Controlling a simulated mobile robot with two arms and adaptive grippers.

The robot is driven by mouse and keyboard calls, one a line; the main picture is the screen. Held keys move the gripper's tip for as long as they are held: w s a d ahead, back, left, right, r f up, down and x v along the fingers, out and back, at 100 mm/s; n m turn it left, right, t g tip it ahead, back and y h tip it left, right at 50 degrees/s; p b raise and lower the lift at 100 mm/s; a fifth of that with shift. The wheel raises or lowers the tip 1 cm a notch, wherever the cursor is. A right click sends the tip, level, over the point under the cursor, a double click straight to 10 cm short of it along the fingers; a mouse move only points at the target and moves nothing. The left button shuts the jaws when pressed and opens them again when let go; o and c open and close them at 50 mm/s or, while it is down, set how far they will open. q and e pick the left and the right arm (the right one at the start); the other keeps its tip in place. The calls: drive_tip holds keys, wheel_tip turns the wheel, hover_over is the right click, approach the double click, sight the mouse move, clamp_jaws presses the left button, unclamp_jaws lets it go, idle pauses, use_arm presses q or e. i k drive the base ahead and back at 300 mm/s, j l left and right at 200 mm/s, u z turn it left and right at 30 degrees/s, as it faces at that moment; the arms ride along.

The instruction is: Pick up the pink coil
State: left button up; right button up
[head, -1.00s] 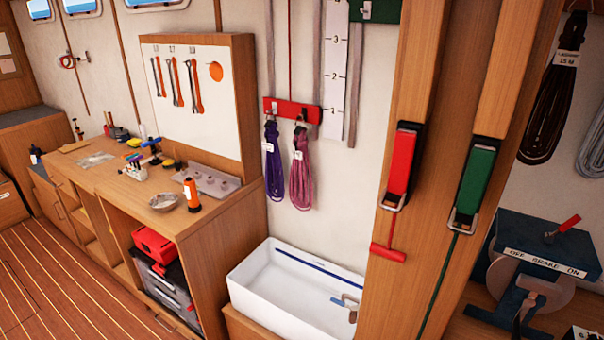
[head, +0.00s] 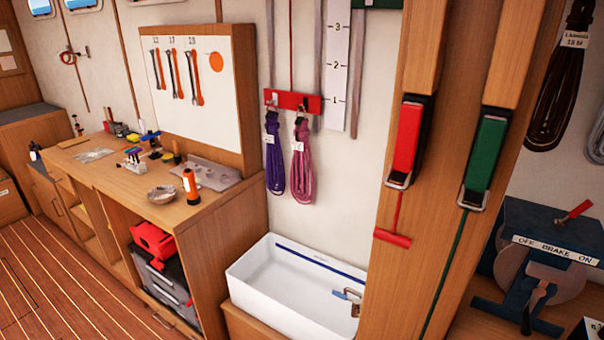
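The pink coil (head: 302,170) hangs on the wall from a hook on a red rack (head: 293,102), with a white tag near its top. A purple coil (head: 275,160) hangs just left of it from the same rack, close beside it. Neither of my grippers is in the head view.
A white basin (head: 300,285) stands below the coils. A wooden post with red (head: 406,145) and green (head: 483,160) handles rises to the right. A workbench (head: 140,190) with tools and an orange flashlight (head: 190,185) is at the left. Dark coils (head: 560,90) hang at the far right.

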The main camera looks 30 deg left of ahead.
sight(299, 176)
drive_tip(key=i+j+z, duration=0.1)
drive_tip(key=j+z, duration=0.2)
drive_tip(key=j, duration=0.8)
drive_tip(key=j+z, duration=0.25)
drive_tip(key=j, duration=0.85)
drive_tip(key=k, duration=0.05)
